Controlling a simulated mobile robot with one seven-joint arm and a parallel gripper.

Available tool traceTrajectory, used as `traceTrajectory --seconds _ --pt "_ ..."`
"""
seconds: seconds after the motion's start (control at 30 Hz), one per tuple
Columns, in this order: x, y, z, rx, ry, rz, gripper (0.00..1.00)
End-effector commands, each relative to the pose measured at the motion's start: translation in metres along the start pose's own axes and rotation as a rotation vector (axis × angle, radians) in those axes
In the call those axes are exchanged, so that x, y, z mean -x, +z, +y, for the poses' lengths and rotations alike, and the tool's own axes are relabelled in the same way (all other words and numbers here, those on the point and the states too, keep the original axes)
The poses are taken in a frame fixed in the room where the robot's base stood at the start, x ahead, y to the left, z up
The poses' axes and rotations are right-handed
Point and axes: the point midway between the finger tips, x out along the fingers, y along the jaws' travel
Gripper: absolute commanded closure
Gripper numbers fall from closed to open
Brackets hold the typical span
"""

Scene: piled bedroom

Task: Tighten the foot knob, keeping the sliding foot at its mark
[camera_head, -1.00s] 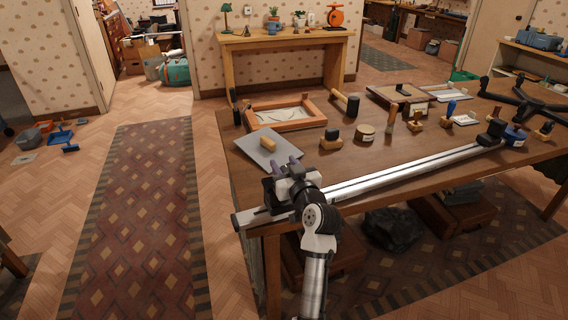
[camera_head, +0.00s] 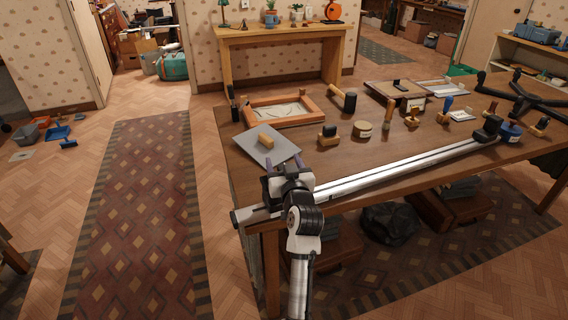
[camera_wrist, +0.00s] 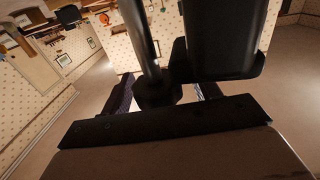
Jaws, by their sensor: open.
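A long silver rail (camera_head: 400,168) lies along the front edge of the wooden table. A black block (camera_head: 487,128) sits at its right end, and a dark cap is at its left end. My gripper (camera_head: 286,178) is over the rail near that left end and hides the part there. In the wrist view my gripper (camera_wrist: 165,92) is open, its dark fingers apart. A dark rod with a wider, faceted end (camera_wrist: 157,90) reaches between the fingers, with a large dark block (camera_wrist: 222,45) beside it. I cannot tell whether the fingers touch it. No mark on the rail is readable.
Floor is open left of the table.

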Motion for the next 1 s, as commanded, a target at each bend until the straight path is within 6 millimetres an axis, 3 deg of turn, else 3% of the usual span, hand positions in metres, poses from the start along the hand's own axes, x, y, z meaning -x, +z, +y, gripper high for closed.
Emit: traceTrajectory --seconds 0.27,0.7,1.0 --pt "0.009 0.002 0.001 0.0 0.001 0.001 0.38" --pt "0.101 0.004 0.001 0.0 0.002 0.001 0.38" --pt "0.136 0.001 0.0 0.0 0.001 0.0 0.38"
